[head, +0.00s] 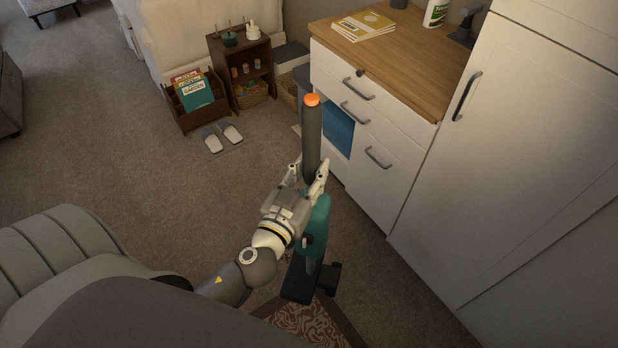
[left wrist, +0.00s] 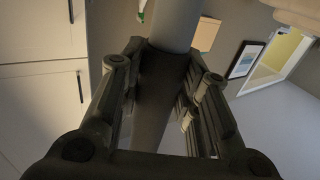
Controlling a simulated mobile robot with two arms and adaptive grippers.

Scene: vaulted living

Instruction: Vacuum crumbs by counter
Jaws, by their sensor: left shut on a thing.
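A vacuum stands upright beside the counter, with a dark grey handle (head: 312,135), an orange tip, a teal body (head: 317,225) and a dark foot low down. My left gripper (head: 308,175) is shut on the handle below the orange tip. In the left wrist view the grey handle (left wrist: 155,100) runs between the fingers of my left gripper (left wrist: 160,62). The counter (head: 425,62) has a wooden top over white drawers. I see no crumbs; the floor behind my arm and the vacuum is partly hidden. My right gripper is out of view.
A tall white cabinet (head: 520,150) stands right of the counter. A small brown shelf (head: 238,62), a magazine box (head: 190,115) and grey slippers (head: 222,138) are at the back. A patterned rug (head: 315,322) lies in front. Carpet left of the vacuum is clear.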

